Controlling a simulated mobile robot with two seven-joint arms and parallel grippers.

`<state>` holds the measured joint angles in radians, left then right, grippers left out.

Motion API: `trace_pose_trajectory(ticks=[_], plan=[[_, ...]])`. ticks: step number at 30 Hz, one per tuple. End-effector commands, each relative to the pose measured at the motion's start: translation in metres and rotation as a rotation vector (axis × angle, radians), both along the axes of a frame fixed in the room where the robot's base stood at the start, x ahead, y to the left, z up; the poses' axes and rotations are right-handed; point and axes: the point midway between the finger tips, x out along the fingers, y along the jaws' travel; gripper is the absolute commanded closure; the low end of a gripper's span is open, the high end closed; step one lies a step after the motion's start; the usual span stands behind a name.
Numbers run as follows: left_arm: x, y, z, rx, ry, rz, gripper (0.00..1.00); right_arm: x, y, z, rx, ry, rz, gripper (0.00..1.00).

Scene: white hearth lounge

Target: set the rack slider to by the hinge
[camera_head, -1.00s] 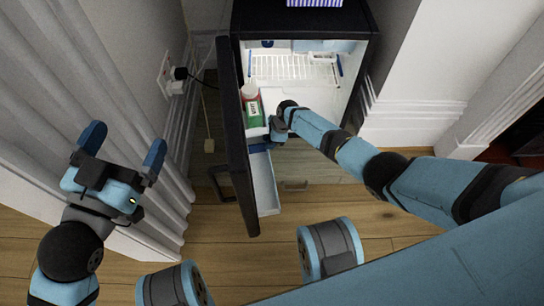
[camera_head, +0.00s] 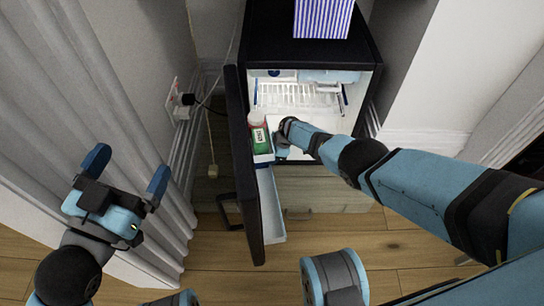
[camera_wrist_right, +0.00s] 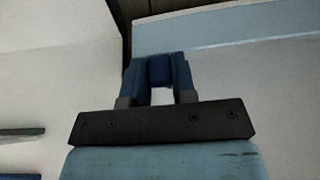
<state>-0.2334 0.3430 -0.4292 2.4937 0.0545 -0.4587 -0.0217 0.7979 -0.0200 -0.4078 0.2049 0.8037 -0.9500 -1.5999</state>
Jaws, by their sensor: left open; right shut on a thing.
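The open fridge (camera_head: 365,58) has its dark door (camera_head: 241,165) swung out at the left. A white rack (camera_head: 270,205) runs along the door's inner face. My right gripper (camera_head: 281,150) is at this rack, just right of the bottle; its fingertips are hard to make out in the head view. In the right wrist view, my right gripper (camera_wrist_right: 158,82) is shut on a small dark blue piece (camera_wrist_right: 160,70), which looks like the rack slider, with the pale rack wall (camera_wrist_right: 235,42) behind it. My left gripper (camera_head: 123,178) is open and empty at the left.
A white-capped bottle with a green label (camera_head: 260,138) stands in the door rack near the hinge side. A wire shelf (camera_head: 300,97) is inside the fridge. A striped box (camera_head: 322,18) stands on top. The curtain (camera_head: 110,80) is close to my left gripper.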

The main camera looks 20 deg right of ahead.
Motion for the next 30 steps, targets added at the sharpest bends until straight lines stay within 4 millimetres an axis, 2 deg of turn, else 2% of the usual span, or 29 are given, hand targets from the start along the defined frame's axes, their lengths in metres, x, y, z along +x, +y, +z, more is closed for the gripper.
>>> trace_pose_trajectory(ticks=[2,3,6,17,20,24,30], plan=[[0.000,0.000,0.000,0.000,0.000,0.000,0.02,0.001,-0.001,0.000,0.000,-0.003,-0.002,1.00],[0.000,0.000,0.000,0.000,0.000,0.000,0.02,0.001,-0.001,0.000,0.000,-0.003,-0.002,0.68],[0.000,0.000,0.000,0.000,0.000,0.000,0.02,0.001,0.000,0.000,0.000,-0.003,-0.002,0.49],[0.000,0.000,0.005,-0.005,0.007,-0.001,0.02,0.001,-0.001,0.007,0.001,-0.003,-0.001,0.49],[0.000,-0.001,0.013,-0.021,0.036,-0.006,0.02,0.001,-0.005,0.018,0.001,-0.004,-0.002,0.49],[-0.014,-0.009,0.003,-0.111,0.198,-0.006,0.02,-0.001,-0.014,0.042,0.000,-0.004,-0.002,0.49],[-0.028,-0.018,0.008,-0.218,0.347,-0.011,0.02,-0.003,-0.029,0.079,0.000,-0.005,-0.002,0.49]])
